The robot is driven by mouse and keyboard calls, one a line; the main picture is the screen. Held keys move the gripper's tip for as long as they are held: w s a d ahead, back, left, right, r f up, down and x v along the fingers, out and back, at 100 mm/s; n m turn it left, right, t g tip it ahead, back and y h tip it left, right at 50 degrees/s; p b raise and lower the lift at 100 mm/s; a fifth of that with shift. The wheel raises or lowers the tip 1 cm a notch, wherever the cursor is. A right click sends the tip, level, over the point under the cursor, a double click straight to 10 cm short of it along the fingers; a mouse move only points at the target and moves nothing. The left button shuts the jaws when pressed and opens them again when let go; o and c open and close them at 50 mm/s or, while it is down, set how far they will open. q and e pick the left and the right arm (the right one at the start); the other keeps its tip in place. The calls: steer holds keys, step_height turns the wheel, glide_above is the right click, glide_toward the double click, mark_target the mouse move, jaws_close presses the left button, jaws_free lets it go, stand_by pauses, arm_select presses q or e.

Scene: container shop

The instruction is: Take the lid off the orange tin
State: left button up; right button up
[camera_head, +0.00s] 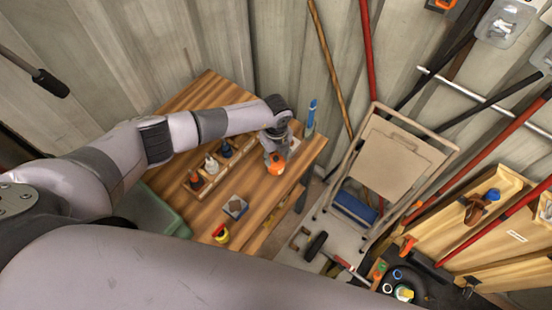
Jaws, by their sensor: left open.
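The orange tin (276,168) stands on the wooden table near its right edge. Its upper part is partly covered by my left gripper (272,157), and I cannot make out the lid apart from the tin. My left gripper is open, right above the tin, with its fingers at the tin's top. Whether the fingers touch it is too small to tell. My right gripper is not in view; a large arm link of mine fills the bottom of the picture.
Small bottles (212,165) stand in a wooden rack on the table (180,200), left of the tin. A grey block (235,207) and a yellow-red item (221,234) lie nearer. A blue upright tool (311,116) stands behind the tin. A folding chair (388,160) is to the right.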

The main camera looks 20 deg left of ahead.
arm_select(q)
steer(key=shift+c, duration=0.4)
steer(key=c, duration=0.8)
